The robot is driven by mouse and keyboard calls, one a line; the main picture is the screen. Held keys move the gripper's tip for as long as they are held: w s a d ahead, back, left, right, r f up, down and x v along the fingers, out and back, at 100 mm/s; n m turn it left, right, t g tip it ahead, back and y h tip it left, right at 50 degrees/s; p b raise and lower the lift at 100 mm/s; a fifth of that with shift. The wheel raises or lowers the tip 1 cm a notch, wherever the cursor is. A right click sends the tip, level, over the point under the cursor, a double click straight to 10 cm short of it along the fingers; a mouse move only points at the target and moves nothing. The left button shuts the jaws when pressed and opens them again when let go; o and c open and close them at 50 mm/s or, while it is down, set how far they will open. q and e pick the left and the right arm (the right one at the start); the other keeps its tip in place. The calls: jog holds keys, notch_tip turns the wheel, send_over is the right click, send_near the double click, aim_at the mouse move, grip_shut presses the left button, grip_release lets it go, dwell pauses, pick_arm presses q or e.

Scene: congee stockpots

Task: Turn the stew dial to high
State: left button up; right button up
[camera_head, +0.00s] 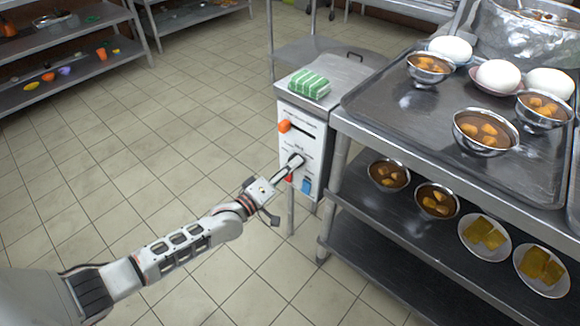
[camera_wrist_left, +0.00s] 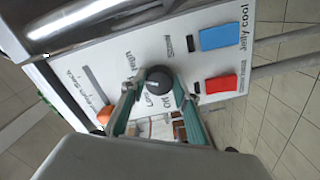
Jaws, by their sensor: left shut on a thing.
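The dial is a dark round knob (camera_wrist_left: 158,79) on a white control panel (camera_wrist_left: 195,65) in the left wrist view. Lettering surrounds it, and "High" is legible beside it. My left gripper (camera_wrist_left: 156,92) has a teal-lined finger on either side of the knob and is shut on it. In the head view my left gripper (camera_head: 286,173) reaches the front of the white panel (camera_head: 313,140) from the left, and its fingers partly cover the dial. I cannot tell the dial's exact setting. My right gripper is not in view.
The panel also has an orange slider knob (camera_head: 284,126), a blue switch (camera_head: 306,186) and a red switch (camera_wrist_left: 221,84). A green striped cloth (camera_head: 309,83) lies on top. A steel cart (camera_head: 345,125) with bowls stands close on the right. Tiled floor is free on the left.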

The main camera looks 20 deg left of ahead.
pick_arm(q)
jog(key=shift+m, duration=1.8)
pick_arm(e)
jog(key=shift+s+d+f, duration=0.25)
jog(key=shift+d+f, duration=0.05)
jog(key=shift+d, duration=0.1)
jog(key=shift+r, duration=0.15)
pick_arm(q)
jog(key=o, duration=1.1)
jog(key=shift+c, duration=0.2)
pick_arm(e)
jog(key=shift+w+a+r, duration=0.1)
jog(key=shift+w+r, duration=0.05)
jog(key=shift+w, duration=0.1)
pick_arm(q)
jog(key=v, duration=1.2)
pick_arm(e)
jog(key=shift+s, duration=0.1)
